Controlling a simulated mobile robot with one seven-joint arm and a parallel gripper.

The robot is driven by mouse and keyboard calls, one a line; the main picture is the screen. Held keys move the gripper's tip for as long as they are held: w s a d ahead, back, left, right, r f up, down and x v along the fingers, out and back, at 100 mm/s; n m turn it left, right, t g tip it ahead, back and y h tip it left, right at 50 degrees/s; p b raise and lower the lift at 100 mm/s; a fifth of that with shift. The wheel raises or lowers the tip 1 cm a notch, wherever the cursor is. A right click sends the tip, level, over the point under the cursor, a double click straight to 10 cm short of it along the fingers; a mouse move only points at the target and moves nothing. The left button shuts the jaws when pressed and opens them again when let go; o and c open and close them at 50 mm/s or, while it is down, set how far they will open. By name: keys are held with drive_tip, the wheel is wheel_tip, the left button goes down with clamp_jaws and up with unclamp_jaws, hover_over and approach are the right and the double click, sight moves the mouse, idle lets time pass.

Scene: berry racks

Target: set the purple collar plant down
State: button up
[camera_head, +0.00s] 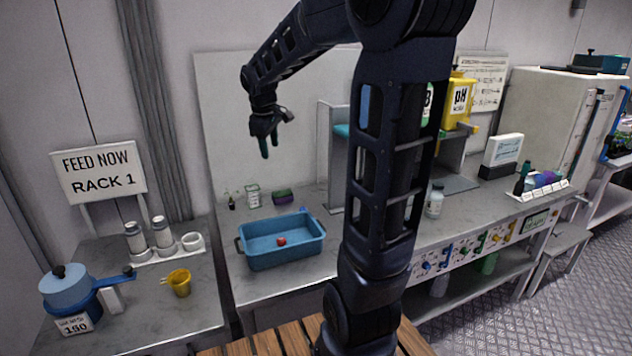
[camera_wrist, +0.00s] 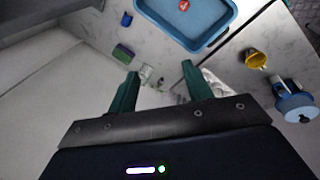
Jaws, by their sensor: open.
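My gripper (camera_head: 272,138) is raised in front of the white back panel, above the left part of the middle bench. In the wrist view its two green fingers (camera_wrist: 160,78) are spread apart with nothing between them. I cannot make out a plant with a purple collar in either view. Some leafy green (camera_head: 622,138) shows at the far right edge, but no collar can be told on it.
A blue tray (camera_head: 283,260) holding a small red item stands on the bench below my gripper. A green-and-purple block (camera_head: 283,197) and small bottles stand behind it. A yellow cup (camera_head: 179,282) and blue pot (camera_head: 70,290) stand left, by the RACK 1 sign (camera_head: 100,172).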

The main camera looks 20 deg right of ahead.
drive_tip(key=s+d+f+m+t, duration=0.1)
drive_tip(key=s+m, duration=0.3)
drive_tip(key=s, duration=0.7)
drive_tip(key=s+d+f+m+t+y, duration=0.1)
drive_tip(key=s+d+m, duration=0.3)
drive_tip(key=s, duration=0.8)
drive_tip(key=shift+s+d+f+m, duration=0.2)
drive_tip(key=shift+f+m, duration=0.1)
drive_tip(key=shift+m, duration=0.4)
